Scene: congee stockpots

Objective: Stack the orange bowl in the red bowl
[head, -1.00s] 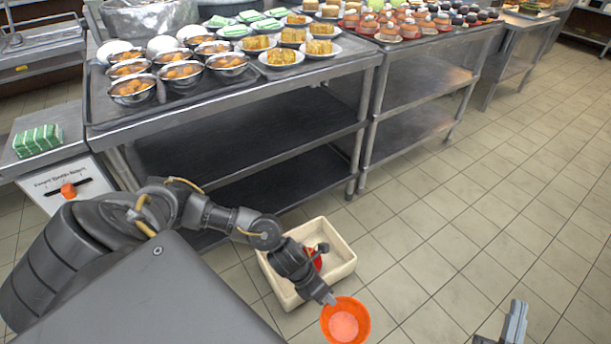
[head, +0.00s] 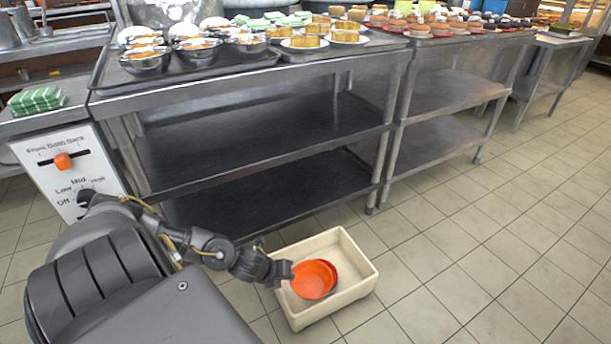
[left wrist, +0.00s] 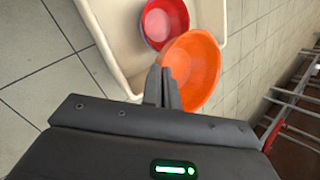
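The orange bowl (head: 311,281) is pinched at its rim by my left gripper (head: 291,270) and hangs over the cream bin. It also shows in the left wrist view (left wrist: 195,70), where the two fingers (left wrist: 163,88) are close together on its rim. The red bowl (left wrist: 164,20) is inside the bin, beyond the orange bowl. In the head view only a thin edge of the red bowl (head: 333,271) shows behind the orange one. In the wrist view the orange bowl is tilted and beside the red bowl, overlapping its edge in the picture. Whether they touch is unclear. My right gripper is not in view.
The cream bin (head: 357,266) stands on the tiled floor (head: 460,240). A steel shelf table (head: 250,82) behind it carries bowls of food and plates. A control panel (head: 68,172) with knobs is at the left. The floor at right is clear.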

